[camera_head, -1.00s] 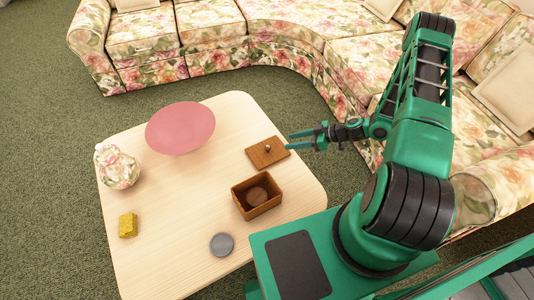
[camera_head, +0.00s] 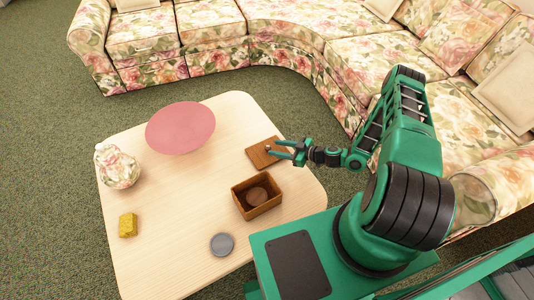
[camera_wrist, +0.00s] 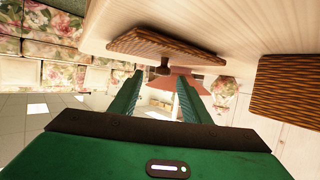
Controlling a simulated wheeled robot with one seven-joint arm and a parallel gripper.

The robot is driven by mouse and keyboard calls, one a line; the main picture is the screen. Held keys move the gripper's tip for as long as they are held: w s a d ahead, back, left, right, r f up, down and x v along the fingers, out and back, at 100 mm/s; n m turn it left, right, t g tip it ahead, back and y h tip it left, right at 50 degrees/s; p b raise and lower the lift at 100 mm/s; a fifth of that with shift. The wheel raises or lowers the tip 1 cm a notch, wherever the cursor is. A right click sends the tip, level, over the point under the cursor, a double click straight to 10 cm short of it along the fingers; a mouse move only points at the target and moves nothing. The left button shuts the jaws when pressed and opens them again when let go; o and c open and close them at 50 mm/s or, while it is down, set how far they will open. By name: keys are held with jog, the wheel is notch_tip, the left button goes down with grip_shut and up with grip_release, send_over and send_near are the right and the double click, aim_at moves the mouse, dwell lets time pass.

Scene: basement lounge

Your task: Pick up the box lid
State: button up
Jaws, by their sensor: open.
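The box lid (camera_head: 257,156) is a flat brown wooden plate with a small knob (camera_wrist: 163,69). It lies on the table behind the open wooden box (camera_head: 244,207). My gripper (camera_head: 273,149) is open, with its green fingertips at the lid's right part, close to the knob. In the wrist view, which looks upside down, the lid (camera_wrist: 150,43) shows above the two open fingers (camera_wrist: 158,78). The knob appears near the gap between the fingertips. I cannot tell whether a finger touches it. My fingers partly hide the lid in the head view.
The pale wooden table (camera_head: 180,235) also holds a pink oval plate (camera_head: 180,128), a floral jar (camera_head: 118,168), a yellow block (camera_head: 128,225) and a grey disc (camera_head: 222,244). A floral sofa (camera_head: 215,35) curves behind.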

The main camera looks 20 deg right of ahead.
aim_at(269, 148)
jog(key=shift+x, duration=2.7)
jog(key=shift+s+a, duration=0.1)
jog(key=shift+s, duration=0.1)
grip_shut()
